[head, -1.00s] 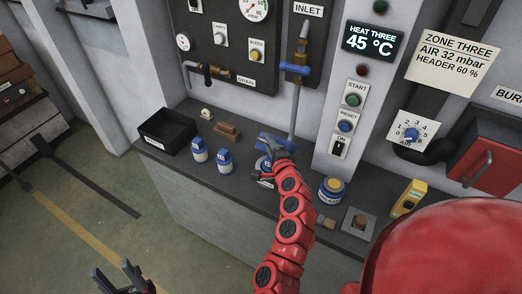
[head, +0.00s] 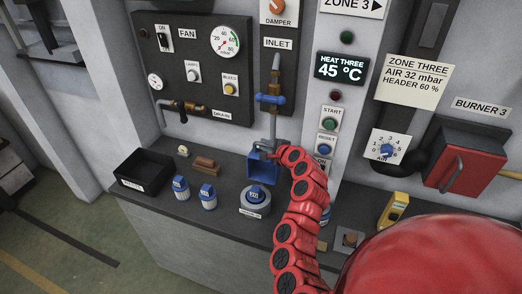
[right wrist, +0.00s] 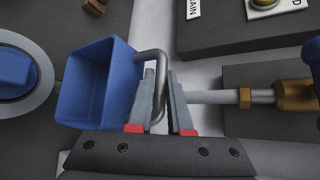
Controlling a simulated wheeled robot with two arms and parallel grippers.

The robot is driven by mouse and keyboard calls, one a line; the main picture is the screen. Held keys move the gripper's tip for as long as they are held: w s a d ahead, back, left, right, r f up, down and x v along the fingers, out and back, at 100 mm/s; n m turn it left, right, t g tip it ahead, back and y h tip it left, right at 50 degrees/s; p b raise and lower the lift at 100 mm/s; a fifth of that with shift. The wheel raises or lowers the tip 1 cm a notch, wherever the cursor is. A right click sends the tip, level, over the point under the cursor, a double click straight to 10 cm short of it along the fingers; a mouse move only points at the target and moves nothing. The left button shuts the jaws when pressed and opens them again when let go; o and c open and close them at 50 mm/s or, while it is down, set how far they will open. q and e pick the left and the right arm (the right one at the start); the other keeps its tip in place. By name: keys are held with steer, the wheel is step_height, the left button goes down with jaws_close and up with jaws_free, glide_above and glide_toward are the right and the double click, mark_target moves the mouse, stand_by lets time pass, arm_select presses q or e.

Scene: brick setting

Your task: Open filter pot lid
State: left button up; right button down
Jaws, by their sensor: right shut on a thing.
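The filter pot (head: 247,211) is a round grey collar on the bench, with a blue-topped insert (head: 255,194) showing in it. A hollow blue box-shaped piece, which looks like the lid (head: 262,168), stands tilted up behind the pot, below the inlet pipe. In the right wrist view the lid (right wrist: 95,85) shows its open inside, with a bent grey handle (right wrist: 157,80) on its right side. My right gripper (right wrist: 164,72) is shut on this handle. In the head view the right gripper (head: 270,148) is partly hidden by its red arm. My left gripper is not in view.
Two blue-and-white canisters (head: 208,197) stand left of the pot. Further left is a black tray (head: 143,170), with a brown block (head: 204,166) behind the canisters. The inlet pipe with its blue valve (head: 270,99) rises close behind the lid. A yellow item (head: 393,211) stands to the right.

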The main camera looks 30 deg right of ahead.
steer(key=shift+w+d, duration=0.2)
steer(key=shift+d, duration=0.05)
steer(key=shift+w+d+f, duration=0.15)
steer(key=shift+m, duration=0.3)
steer(key=c, duration=0.8)
jaws_free()
steer(key=shift+c, duration=0.2)
